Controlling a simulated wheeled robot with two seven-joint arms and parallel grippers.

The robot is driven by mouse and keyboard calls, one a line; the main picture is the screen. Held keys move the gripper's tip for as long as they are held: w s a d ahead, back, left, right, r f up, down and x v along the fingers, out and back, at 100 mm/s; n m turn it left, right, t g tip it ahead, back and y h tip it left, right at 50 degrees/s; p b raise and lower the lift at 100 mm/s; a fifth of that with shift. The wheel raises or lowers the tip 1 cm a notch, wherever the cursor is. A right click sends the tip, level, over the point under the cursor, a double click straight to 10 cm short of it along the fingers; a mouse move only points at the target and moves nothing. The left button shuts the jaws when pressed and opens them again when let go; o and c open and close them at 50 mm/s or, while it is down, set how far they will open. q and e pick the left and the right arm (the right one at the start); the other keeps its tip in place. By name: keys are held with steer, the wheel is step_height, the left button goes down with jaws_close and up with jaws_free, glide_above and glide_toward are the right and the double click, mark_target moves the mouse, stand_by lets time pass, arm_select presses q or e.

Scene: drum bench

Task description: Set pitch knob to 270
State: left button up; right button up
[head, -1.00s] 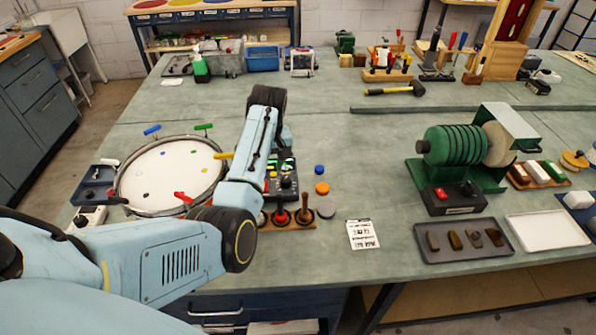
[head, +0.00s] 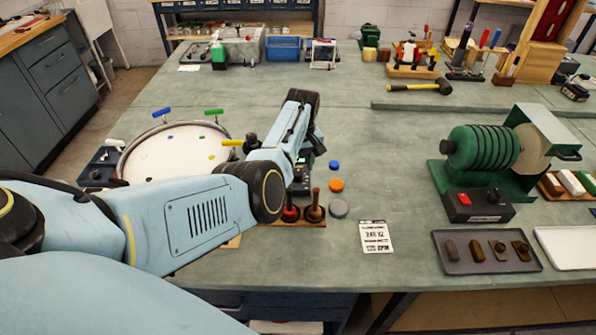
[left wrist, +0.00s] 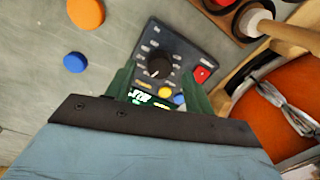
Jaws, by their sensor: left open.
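The pitch control is likely the dark blue box in the left wrist view (left wrist: 178,50). It carries a round black knob (left wrist: 159,65) ringed by white marks, a red button (left wrist: 203,75), a yellow button (left wrist: 165,92) and a lit green display (left wrist: 150,98). I cannot read the value. My left gripper (left wrist: 158,80) is open, its green fingers apart on either side of the box's display end. The knob lies beyond them, apparently not gripped. In the head view my arm hides most of the box (head: 301,184). My right gripper is not in view.
An orange disc (head: 336,185) and a blue disc (head: 334,165) lie beside the box. A wooden stand with dark-handled tools (head: 315,208) is in front of it. The drum (head: 165,153) is to the left, a printed card (head: 376,237) to the right.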

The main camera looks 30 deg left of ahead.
arm_select(q)
steer(key=shift+f, duration=1.1)
steer(key=shift+c, duration=1)
steer(key=c, duration=0.8)
steer(key=shift+o, duration=0.2)
steer(key=shift+a+r, duration=0.1)
